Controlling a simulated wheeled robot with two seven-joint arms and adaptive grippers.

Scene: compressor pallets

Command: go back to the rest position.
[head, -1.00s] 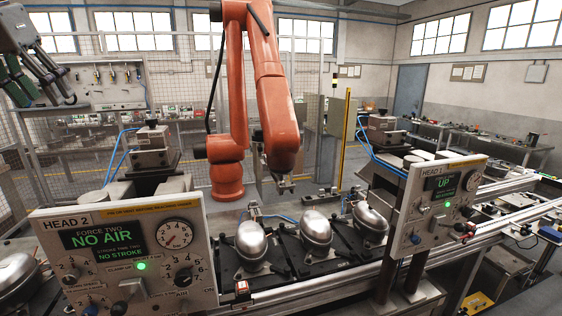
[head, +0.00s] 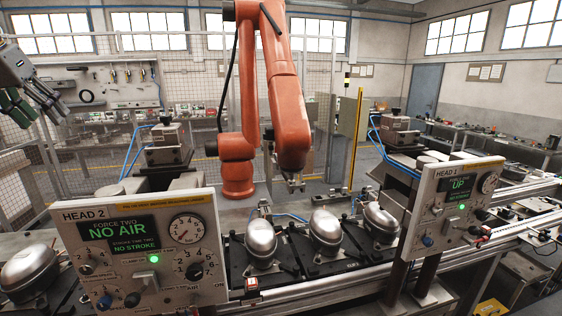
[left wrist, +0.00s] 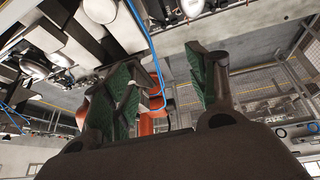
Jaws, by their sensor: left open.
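My left gripper (head: 38,108) shows at the upper left edge of the head view, raised high in front of the wire fence. In the left wrist view its two green-padded fingers (left wrist: 165,85) stand apart with nothing between them. It touches nothing that I can see. My right gripper is not in view. The HEAD 2 panel (head: 140,245) at the front left reads NO AIR and NO STROKE, with a green lamp lit. The HEAD 1 panel (head: 448,208) at the right reads UP.
Several silver compressor shells sit on black pallets along the conveyor, one of them in the middle (head: 325,228). Another shell (head: 30,268) is at the far left. An orange robot arm (head: 285,110) stands behind the line. A yellow post (head: 357,135) stands right of it.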

